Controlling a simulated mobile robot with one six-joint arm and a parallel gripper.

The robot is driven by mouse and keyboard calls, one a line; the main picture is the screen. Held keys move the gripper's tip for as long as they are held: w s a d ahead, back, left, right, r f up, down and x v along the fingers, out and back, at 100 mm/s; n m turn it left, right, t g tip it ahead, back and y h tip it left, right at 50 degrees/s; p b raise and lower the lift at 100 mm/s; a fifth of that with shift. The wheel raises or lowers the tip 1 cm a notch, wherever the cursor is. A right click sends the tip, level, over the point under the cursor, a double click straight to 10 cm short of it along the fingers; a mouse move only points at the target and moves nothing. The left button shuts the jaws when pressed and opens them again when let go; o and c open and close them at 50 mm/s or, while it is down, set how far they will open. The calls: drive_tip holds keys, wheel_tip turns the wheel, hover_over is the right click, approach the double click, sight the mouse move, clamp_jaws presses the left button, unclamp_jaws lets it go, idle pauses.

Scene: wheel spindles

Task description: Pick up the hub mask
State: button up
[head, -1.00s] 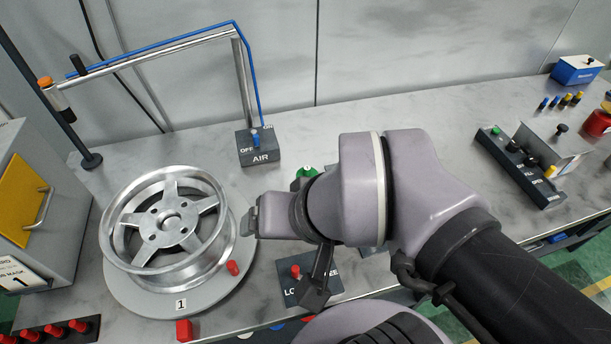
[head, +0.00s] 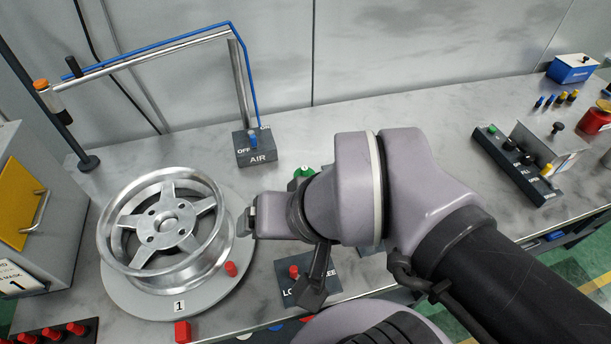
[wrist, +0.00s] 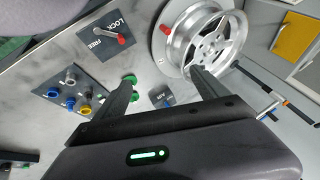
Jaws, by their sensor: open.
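I cannot pick out a hub mask for certain in either view. A grey cabinet (head: 45,170) at the left edge of the head view has a shut yellow door (head: 20,203) and a partly cut-off label with "MASK" and "1". My gripper (head: 247,221) is just right of the silver wheel (head: 205,252), in front of its rim as pictured. In the wrist view my gripper (wrist: 165,85) is open, with nothing between its two dark fingers. The wheel (wrist: 190,40) lies beyond the fingertips there.
The wheel sits on a round grey plate (head: 178,305) marked 1. A lock/free lever box (head: 300,285) and an AIR box (head: 256,150) stand nearby. A pipe (head: 160,53) spans above the wheel. A control box (head: 515,160) is at right; the back middle bench is clear.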

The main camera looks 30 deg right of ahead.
drive_tip(key=w+d+r+m+g+p, duration=0.1)
drive_tip(key=w+d+r+m+p, duration=0.15)
drive_tip(key=w, duration=0.25)
drive_tip(key=m+g+h, duration=0.3)
drive_tip(key=m+g, duration=0.1)
drive_tip(key=m, duration=0.1)
hover_over(304, 168)
wheel_tip(304, 168, down, 22)
drive_tip(key=shift+a+r, duration=0.1)
drive_tip(key=shift+r, duration=0.05)
drive_tip(key=shift+h, duration=0.3)
drive_tip(key=f+b, duration=0.3)
drive_tip(key=f, duration=0.3)
drive_tip(key=shift+d, duration=0.2)
drive_tip(key=shift+f, duration=0.15)
drive_tip(key=shift+c, duration=0.6)
drive_tip(key=shift+r, duration=0.2)
drive_tip(key=c, duration=1.3)
